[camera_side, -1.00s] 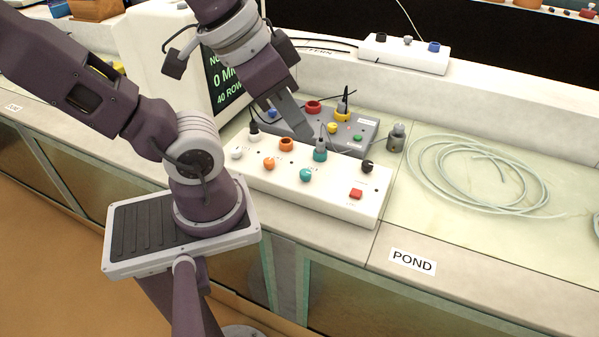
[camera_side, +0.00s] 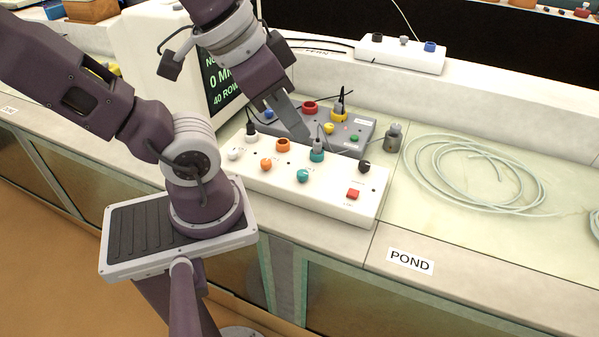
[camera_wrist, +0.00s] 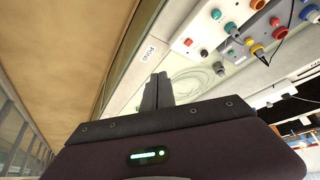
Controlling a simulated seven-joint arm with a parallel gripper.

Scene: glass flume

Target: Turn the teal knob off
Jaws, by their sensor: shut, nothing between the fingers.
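The teal knob (camera_side: 303,176) is on the front row of a white control box (camera_side: 333,200), right of an orange knob (camera_side: 266,164). It also shows in the wrist view (camera_wrist: 216,14) near the top edge. Its pointer setting is too small to read. Behind it is a teal socket (camera_side: 317,152) with a grey plug in it. My gripper (camera_side: 299,139) is shut and empty, pointing down behind the box's back row, apart from the teal knob. Its fingers also show in the wrist view (camera_wrist: 158,92).
A grey box (camera_side: 352,128) with coloured sockets, plugs and thin cables stands behind the white box. A grey cylinder (camera_side: 394,138) and coiled tubing (camera_side: 470,175) lie to the right.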

